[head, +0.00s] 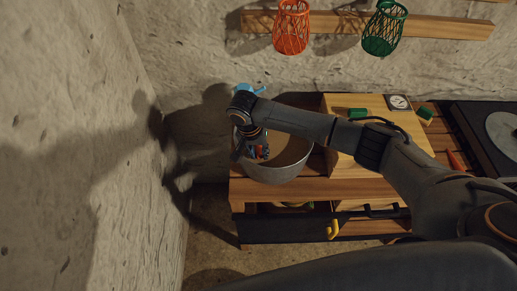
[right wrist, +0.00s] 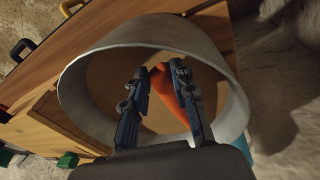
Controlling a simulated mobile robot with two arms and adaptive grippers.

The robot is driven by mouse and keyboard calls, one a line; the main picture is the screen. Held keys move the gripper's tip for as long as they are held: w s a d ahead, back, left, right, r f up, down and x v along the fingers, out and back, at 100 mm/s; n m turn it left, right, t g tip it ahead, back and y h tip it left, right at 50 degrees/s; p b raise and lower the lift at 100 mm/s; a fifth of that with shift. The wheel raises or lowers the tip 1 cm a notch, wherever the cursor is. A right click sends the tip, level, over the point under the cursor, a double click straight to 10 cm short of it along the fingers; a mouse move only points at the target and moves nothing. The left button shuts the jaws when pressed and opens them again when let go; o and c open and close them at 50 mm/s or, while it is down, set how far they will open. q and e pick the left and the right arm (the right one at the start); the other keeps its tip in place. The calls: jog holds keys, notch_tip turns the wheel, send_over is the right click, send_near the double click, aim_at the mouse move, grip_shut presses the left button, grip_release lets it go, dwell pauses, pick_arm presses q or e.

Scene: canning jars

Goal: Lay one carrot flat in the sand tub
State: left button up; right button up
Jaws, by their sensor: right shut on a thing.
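The sand tub (head: 283,174) is a round grey tub with brown sand inside, on the left end of the wooden bench; its pale rim (right wrist: 72,92) fills much of the right wrist view. My right gripper (head: 258,151) reaches down into the tub. In the right wrist view the gripper (right wrist: 160,70) is shut on an orange carrot (right wrist: 165,88), which lies between its fingers and extends toward the sand. Whether the carrot touches the sand cannot be told. The fingers hide part of it. My left gripper is not in view.
A wooden box (head: 345,170) with green items on top stands right of the tub. An orange thing (head: 455,160), perhaps another carrot, lies farther right. A light-blue object (head: 250,88) is behind the tub. Orange (head: 291,27) and green (head: 384,28) baskets hang on the wall.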

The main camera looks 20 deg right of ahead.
jog(key=shift+s+f, duration=0.1)
jog(key=shift+f, duration=0.5)
dwell(0.6)
jog(key=o, duration=0.9)
jog(key=shift+o, duration=0.2)
jog(key=shift+f, duration=0.1)
